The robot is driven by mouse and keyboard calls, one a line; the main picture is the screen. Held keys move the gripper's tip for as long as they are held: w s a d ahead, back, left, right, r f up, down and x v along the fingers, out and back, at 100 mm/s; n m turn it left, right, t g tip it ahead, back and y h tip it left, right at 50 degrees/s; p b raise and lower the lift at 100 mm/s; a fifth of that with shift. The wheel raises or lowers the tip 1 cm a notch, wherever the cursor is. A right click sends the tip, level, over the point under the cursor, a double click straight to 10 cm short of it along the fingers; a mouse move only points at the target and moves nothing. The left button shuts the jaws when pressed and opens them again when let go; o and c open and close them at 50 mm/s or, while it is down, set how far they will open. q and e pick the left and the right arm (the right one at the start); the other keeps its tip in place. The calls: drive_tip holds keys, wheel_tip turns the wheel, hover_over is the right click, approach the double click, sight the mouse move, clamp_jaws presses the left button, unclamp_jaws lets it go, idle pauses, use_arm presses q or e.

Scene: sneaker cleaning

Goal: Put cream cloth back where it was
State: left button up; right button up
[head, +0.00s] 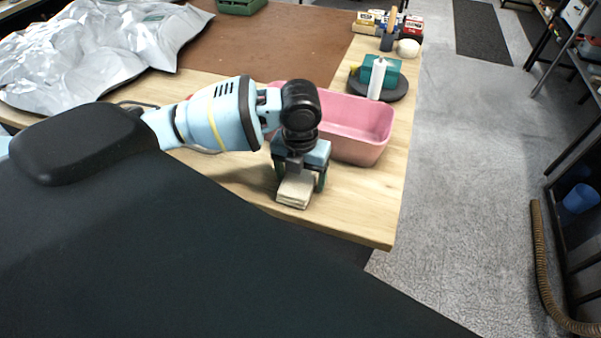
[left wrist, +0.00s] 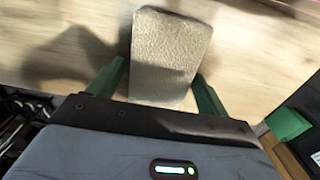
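The cream cloth (head: 297,190) is a small folded pad near the front edge of the wooden table, in front of the pink tub. My left gripper (head: 300,180) points down at it, with a green finger on each side. In the left wrist view the cloth (left wrist: 168,55) sits between the two fingers (left wrist: 160,75), which look shut against its sides. Its far end sticks out past the fingertips. Whether its underside touches the table is hard to tell.
The pink tub (head: 355,125) stands just behind my left gripper. Beyond it a white bottle (head: 377,78) and a teal block (head: 390,72) are on a dark round stand (head: 398,90). Crumpled silvery sheeting (head: 100,50) lies at the back left. The table's front right corner (head: 375,220) is clear.

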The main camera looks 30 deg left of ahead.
use_arm(q)
drive_tip(key=shift+o, duration=0.2)
drive_tip(key=shift+r, duration=0.15)
wheel_tip(320, 180, up, 12)
drive_tip(key=shift+p, duration=0.35)
